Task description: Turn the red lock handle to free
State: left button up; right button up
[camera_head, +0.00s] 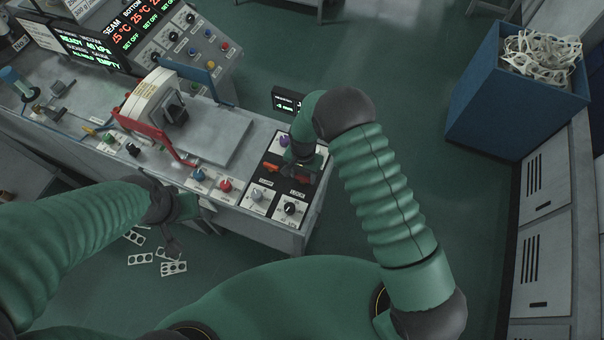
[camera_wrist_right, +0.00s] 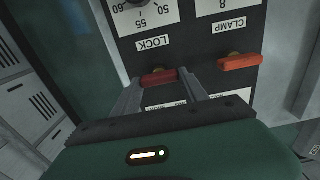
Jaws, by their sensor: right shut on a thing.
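The red lock handle (camera_wrist_right: 158,77) lies just below the LOCK label in the right wrist view. My right gripper (camera_wrist_right: 160,88) has one finger on each side of it and is shut on it. In the head view my right gripper (camera_head: 303,160) reaches down onto the black panel, and the red handle (camera_head: 303,177) shows partly beneath it. An orange clamp handle (camera_wrist_right: 240,62) sits beside it under the CLAMP label, apart from my fingers. My left gripper (camera_head: 174,238) hangs near the bench's front edge, away from the handles; its finger opening is unclear.
The control panel (camera_head: 258,193) carries knobs close to the handles. Red and blue buttons (camera_head: 225,185) and a machine with a red lever (camera_head: 150,130) stand left on the bench. A blue bin (camera_head: 480,110) of scraps stands right. Flat punched pieces (camera_head: 172,268) lie on the floor.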

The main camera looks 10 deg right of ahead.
jog(key=shift+s+a, duration=0.1)
jog(key=shift+a, duration=0.1)
jog(key=shift+d+f, duration=0.1)
jog(key=shift+d, duration=0.1)
jog(key=shift+n+b, duration=0.4)
jog(key=n+b, duration=0.2)
jog(key=shift+a+f+n, duration=0.1)
jog(key=shift+a+n, duration=0.05)
jog(key=shift+n, duration=0.25)
jog(key=n+b, duration=0.2)
jog(key=n, duration=0.2)
jog(key=shift+b, duration=0.4)
jog(key=n+b, duration=0.1)
jog(key=n, duration=0.4)
jog(key=shift+s+b, duration=0.1)
jog(key=shift+b, duration=0.2)
pick_arm(q)
jog(key=s+x, duration=0.1)
jog(key=x, duration=0.6)
jog(key=shift+s+f+b, duration=0.3)
jog(key=shift+f+b, duration=0.15)
jog(key=shift+f, duration=0.15)
pick_arm(e)
jog(key=n, duration=0.5)
jog(key=shift+n, duration=0.3)
